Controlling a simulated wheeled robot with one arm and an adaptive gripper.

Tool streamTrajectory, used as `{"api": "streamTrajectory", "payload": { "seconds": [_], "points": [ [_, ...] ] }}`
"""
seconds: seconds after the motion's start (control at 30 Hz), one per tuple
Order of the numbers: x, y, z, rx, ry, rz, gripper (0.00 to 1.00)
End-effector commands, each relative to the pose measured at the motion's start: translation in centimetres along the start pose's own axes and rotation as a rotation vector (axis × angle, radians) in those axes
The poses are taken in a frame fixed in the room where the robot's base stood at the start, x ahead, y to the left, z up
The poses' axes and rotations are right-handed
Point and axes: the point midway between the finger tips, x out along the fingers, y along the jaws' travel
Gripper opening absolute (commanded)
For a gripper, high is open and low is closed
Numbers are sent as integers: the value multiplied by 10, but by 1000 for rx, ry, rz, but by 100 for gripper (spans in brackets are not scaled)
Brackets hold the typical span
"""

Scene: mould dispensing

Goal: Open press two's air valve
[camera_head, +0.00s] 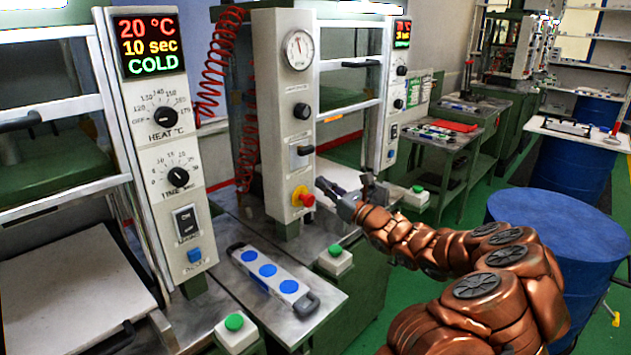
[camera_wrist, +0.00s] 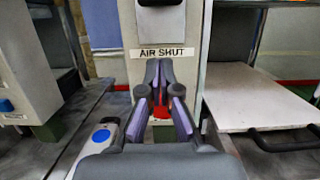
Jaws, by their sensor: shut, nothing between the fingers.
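The air valve (camera_head: 302,152) is a dark handle on a pale plate, on the white control column (camera_head: 271,120) of the middle press. In the wrist view the lower part of the valve (camera_wrist: 161,14) shows at the top edge, above a label reading "AIR SHUT" (camera_wrist: 163,53). My gripper (camera_head: 343,188) is right of the column and lower than the valve, apart from the handle. In the wrist view my gripper (camera_wrist: 160,70) has its fingers together below the label, with nothing between them. The upper part of the valve is cut off in that view.
A red emergency stop (camera_head: 304,197) sits below the valve, partly behind my fingers in the wrist view (camera_wrist: 162,108). A gauge (camera_head: 299,49) and knob (camera_head: 301,111) are above the valve. A mould with blue discs (camera_head: 268,271) lies on the bench. A blue drum (camera_head: 560,225) stands right.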

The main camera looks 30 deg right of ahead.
Motion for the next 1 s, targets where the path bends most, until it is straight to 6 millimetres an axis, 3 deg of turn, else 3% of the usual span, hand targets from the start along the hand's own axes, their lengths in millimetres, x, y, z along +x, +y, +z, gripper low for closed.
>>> {"api": "streamTrajectory", "payload": {
  "seconds": [0.4,1.0],
  "points": [
    [-46,0,-1,1,0,-1,0],
    [-53,0,-1,1,0,0,0]
  ]
}}
